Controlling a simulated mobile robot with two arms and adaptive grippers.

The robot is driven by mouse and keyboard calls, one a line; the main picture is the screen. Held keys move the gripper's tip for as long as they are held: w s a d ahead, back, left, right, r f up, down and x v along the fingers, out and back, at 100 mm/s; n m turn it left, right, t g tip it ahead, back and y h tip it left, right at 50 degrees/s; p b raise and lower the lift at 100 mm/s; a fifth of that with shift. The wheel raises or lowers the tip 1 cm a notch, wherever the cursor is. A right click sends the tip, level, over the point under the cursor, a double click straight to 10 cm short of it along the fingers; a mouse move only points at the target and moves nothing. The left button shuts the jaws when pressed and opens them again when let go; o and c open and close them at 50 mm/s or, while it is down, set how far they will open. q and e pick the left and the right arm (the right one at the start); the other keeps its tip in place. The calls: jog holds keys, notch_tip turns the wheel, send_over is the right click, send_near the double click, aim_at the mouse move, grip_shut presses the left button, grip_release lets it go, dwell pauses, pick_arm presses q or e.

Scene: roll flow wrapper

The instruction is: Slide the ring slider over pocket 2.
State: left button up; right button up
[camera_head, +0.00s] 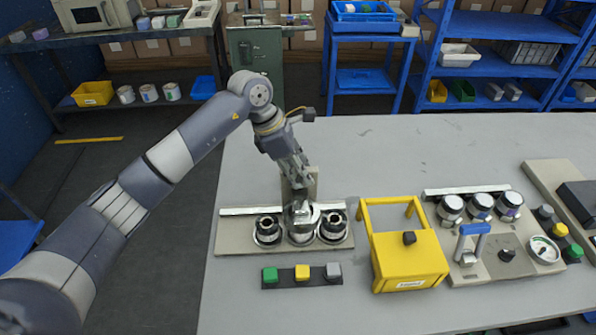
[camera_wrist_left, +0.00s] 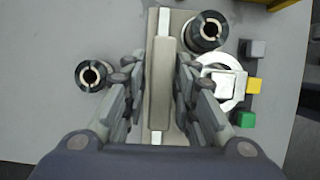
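A beige board (camera_head: 228,241) on the table has a pale rail along its back edge. On it are a black-and-white cylinder at left (camera_head: 267,228), a similar one at right (camera_head: 333,226), and a silver piece with a white ring (camera_head: 302,224) between them. That ring also shows in the wrist view (camera_wrist_left: 232,101). I cannot tell for sure which part is the ring slider. My left gripper (camera_head: 299,184) is behind the silver piece, pointing down. Its fingers (camera_wrist_left: 161,75) are apart, either side of a beige upright bar (camera_wrist_left: 161,95), with narrow gaps showing. My right gripper is not in view.
Green, yellow and grey buttons (camera_head: 302,273) lie in front of the board. A yellow box with a frame (camera_head: 408,262) stands close to its right. The table's back half is clear.

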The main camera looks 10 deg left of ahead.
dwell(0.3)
pick_arm(q)
jog(key=v, duration=1.2)
jog(key=shift+f, duration=0.1)
